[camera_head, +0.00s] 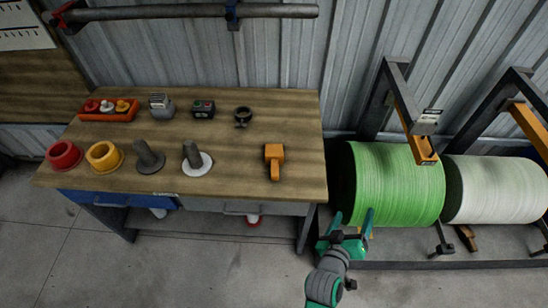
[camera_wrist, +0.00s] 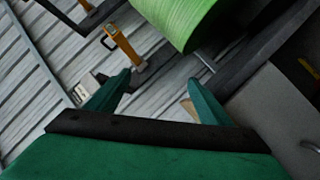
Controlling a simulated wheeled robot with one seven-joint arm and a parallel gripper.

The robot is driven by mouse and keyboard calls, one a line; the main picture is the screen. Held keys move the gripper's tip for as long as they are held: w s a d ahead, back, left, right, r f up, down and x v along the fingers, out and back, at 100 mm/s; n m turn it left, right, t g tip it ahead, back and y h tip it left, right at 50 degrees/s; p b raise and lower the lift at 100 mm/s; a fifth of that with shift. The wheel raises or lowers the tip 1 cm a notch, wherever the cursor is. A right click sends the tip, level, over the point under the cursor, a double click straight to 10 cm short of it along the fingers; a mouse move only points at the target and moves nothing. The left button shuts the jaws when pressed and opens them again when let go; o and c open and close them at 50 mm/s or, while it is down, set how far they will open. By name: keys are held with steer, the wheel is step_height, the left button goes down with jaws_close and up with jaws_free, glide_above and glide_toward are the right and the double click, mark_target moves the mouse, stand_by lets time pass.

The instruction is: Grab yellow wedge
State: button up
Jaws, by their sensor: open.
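A small yellow piece (camera_head: 371,232) shows just behind the right finger of my gripper (camera_head: 352,221), at the foot of the green roll. Most of it is hidden, so I cannot tell its full shape. In the wrist view a tan sliver (camera_wrist: 188,107) shows beside the right finger of my gripper (camera_wrist: 157,82); I cannot tell if it is the same piece. My gripper is open, with nothing between the fingers, in front of the green roll's lower left. An orange-yellow object with a narrow handle (camera_head: 274,157) lies on the bench at its right.
The green roll (camera_head: 395,185) and a white roll (camera_head: 495,190) sit in dark stands at right. A brown wedge-like block (camera_head: 466,237) lies below them. The wooden bench (camera_head: 232,140) holds cups, posts and a red tray (camera_head: 108,110). The floor in front is clear.

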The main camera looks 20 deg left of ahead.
steer(key=w+a+r+m+g+h, duration=0.15)
steer(key=w+r, duration=0.35)
steer(key=w, duration=0.5)
steer(key=g+y, duration=0.6)
steer(key=g, duration=0.2)
glide_toward(275, 154)
steer(key=shift+m, duration=0.25)
steer(key=x, duration=0.4)
steer(key=shift+w+a+f, duration=0.2)
steer(key=shift+f, duration=0.1)
steer(key=x, duration=0.5)
steer(key=shift+s+f, duration=0.1)
steer(key=shift+s, duration=0.05)
steer(key=shift+w+f, duration=0.3)
steer(key=shift+f, duration=0.1)
